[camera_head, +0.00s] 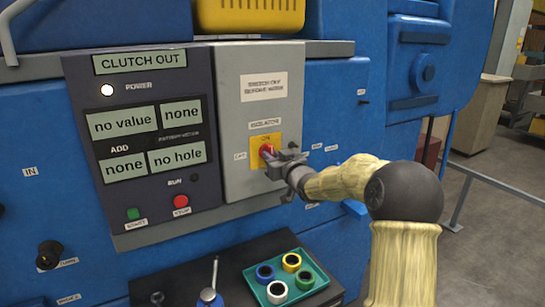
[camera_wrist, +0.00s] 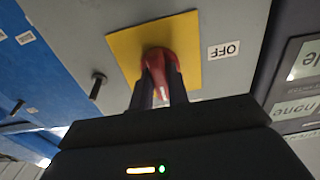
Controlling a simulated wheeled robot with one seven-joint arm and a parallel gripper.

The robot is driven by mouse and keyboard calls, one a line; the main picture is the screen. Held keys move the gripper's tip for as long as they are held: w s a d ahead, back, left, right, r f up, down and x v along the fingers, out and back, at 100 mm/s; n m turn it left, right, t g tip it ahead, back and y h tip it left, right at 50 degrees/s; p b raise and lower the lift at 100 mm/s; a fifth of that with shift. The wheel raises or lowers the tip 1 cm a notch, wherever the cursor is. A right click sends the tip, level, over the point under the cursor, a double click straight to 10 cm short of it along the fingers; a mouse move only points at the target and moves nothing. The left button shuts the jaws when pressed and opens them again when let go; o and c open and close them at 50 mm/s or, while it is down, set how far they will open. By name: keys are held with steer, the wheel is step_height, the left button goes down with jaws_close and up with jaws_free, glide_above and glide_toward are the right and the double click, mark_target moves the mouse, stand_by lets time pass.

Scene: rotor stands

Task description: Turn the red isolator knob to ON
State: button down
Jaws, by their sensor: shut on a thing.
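The red isolator knob (camera_head: 267,150) sits on a yellow plate (camera_head: 259,140) on the grey isolator panel (camera_head: 236,85). My gripper (camera_head: 272,160) is at the knob, its fingers on either side of it. In the wrist view the fingers (camera_wrist: 160,88) are shut on the red knob (camera_wrist: 160,62), and the yellow plate (camera_wrist: 185,40) lies behind it. An OFF label (camera_wrist: 224,49) shows beside the plate. The fingers hide part of the knob, and I cannot tell its exact pointing. The power lamp (camera_head: 107,90) on the dark display panel is lit white.
The dark display panel (camera_head: 85,105) stands left of the isolator panel, with green start (camera_head: 134,213) and red stop (camera_head: 180,201) buttons. A green tray (camera_head: 254,289) with several coloured rings is below. A dark peg (camera_wrist: 98,86) sticks out near the plate.

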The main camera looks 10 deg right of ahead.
steer(key=shift+f, duration=0.15)
steer(key=c, duration=1.4)
jaws_free()
steer(key=shift+o, duration=0.2)
steer(key=shift+s+d, duration=0.1)
steer(key=shift+s, duration=0.05)
steer(key=b+v, duration=0.5)
steer(key=v, duration=1.2)
